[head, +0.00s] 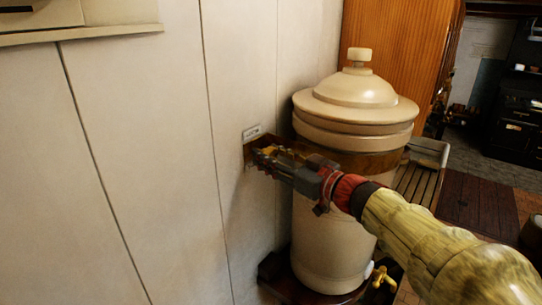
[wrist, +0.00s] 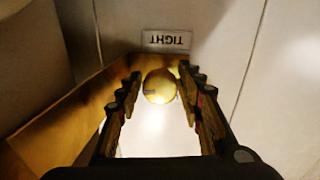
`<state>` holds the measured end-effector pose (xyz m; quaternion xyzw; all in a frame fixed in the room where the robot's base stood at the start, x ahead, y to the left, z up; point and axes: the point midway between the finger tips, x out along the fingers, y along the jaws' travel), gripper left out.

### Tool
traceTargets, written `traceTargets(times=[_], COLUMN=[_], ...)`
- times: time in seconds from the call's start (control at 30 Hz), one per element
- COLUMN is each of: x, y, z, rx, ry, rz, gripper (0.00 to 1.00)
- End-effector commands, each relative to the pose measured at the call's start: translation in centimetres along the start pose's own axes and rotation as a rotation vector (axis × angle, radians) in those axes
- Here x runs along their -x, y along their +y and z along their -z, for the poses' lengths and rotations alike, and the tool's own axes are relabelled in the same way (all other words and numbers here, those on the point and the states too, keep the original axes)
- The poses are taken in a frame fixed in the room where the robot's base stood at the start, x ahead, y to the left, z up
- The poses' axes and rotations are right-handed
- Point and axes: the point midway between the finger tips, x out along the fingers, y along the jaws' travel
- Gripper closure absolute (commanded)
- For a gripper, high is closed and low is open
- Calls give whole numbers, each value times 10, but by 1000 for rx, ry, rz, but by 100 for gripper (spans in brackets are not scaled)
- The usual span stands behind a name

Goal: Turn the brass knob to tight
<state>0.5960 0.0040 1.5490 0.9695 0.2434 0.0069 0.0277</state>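The round brass knob (wrist: 160,86) shows in the wrist view between the two fingers of my gripper (wrist: 159,75). The fingers are apart, one on each side of the knob, with a narrow visible gap on both sides. A small white label reading TIGHT (wrist: 167,40) appears upside down just beyond the knob. In the head view my gripper (head: 262,154) reaches to the white panelled wall, just below the label plate (head: 252,132). The knob is mostly hidden by the fingers there.
A large cream lidded crock (head: 330,235) stands close to the right of my gripper, behind my arm. It has a brass tap (head: 380,277) low down. A slatted wooden rack (head: 420,175) is behind it.

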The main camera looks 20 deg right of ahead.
Motion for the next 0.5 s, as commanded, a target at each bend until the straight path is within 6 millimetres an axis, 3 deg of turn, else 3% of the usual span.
traceTargets(times=[0.5], x=[0], y=[0], z=[0], rx=[0], ry=[0], rz=[0], gripper=[94])
